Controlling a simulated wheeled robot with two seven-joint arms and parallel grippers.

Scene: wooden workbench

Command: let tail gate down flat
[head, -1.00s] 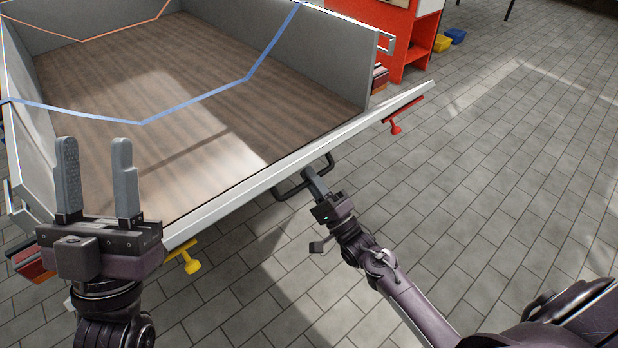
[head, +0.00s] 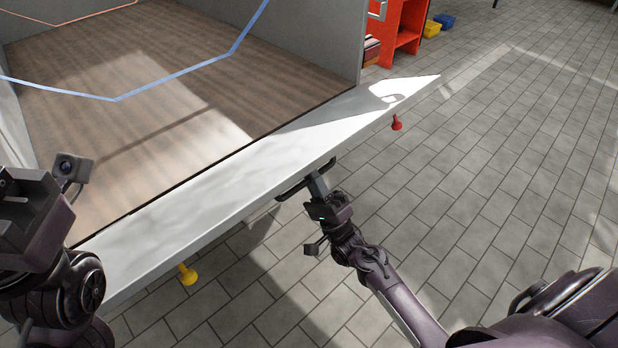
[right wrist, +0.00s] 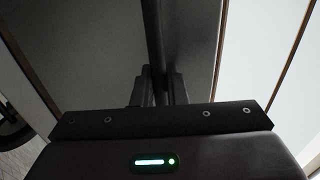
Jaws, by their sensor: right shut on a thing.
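The tail gate (head: 225,190) is a long pale grey panel along the open end of the wooden-floored cargo bed (head: 150,110). It leans outward, its inner face showing; its exact angle is hard to judge. My right gripper (head: 318,184) is shut on the dark bar handle (head: 291,190) at the gate's outer side. The right wrist view shows its fingers (right wrist: 158,88) around the dark bar (right wrist: 153,40). My left gripper (head: 22,215) is at the left edge, over the gate's left end; its fingers are out of sight.
A red knob (head: 397,123) and a yellow knob (head: 187,275) stick out below the gate. A blue strap (head: 170,80) and an orange strap (head: 60,24) span the bed. A red shelf (head: 405,35) stands behind. The tiled floor (head: 500,190) at right is clear.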

